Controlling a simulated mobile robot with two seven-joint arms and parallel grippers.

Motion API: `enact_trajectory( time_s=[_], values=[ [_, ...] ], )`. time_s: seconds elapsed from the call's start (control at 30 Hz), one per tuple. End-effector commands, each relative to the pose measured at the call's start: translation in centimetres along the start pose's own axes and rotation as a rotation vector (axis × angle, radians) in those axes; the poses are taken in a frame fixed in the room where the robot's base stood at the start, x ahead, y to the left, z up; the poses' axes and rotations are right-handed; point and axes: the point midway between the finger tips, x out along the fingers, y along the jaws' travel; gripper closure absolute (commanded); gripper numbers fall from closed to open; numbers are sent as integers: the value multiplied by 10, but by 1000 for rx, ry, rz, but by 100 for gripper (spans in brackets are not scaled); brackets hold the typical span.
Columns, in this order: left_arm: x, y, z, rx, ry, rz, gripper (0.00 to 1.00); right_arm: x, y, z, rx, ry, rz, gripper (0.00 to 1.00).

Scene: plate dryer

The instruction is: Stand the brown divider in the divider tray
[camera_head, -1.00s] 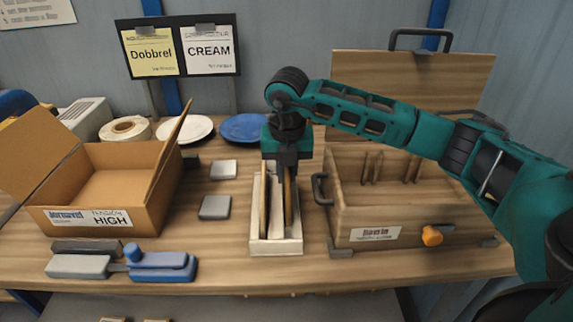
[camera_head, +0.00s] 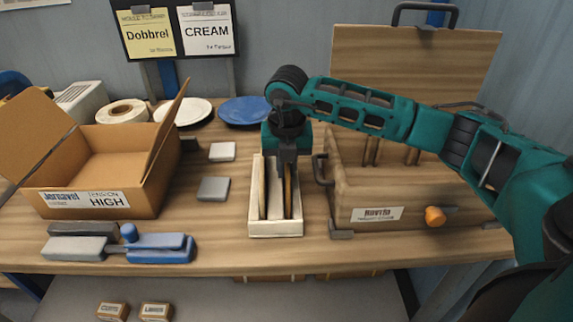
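The divider tray (camera_head: 276,229) is a narrow pale wooden box on the table. The brown divider (camera_head: 288,196) stands upright in its right part, beside pale upright pieces (camera_head: 274,199). My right gripper (camera_head: 288,172) points straight down over the tray, with its tip at the top of the brown divider. The tip overlaps the divider's upper part, and the grip between the fingers is hidden. My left gripper is not in view.
A wooden chest with raised lid (camera_head: 367,224) stands close on the tray's right. An open cardboard box (camera_head: 100,203) is at left. White and blue plates (camera_head: 244,111) are behind.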

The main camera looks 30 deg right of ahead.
Motion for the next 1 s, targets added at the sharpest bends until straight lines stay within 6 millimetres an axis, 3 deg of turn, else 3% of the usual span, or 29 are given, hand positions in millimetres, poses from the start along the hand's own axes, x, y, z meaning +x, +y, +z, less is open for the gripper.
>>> enact_trajectory(
  time_s=[0.03, 0.07, 0.33, 0.67, 0.77, 1.0],
  values=[
    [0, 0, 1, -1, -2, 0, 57, 0, 0, 0, 0, 0, 1, 100],
    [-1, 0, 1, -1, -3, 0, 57, 0, 0, 0, 0, 0, 1, 82],
    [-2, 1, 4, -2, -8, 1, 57, 0, 0, 0, 0, 0, 1, 56],
    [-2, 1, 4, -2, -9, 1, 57, -4, 0, 0, 0, 0, 1, 55],
    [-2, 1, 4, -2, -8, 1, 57, -16, 1, 1, 0, -3, 3, 55],
    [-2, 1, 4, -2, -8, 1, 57, -69, 1, 1, -1, -5, 5, 55]
  ],
)
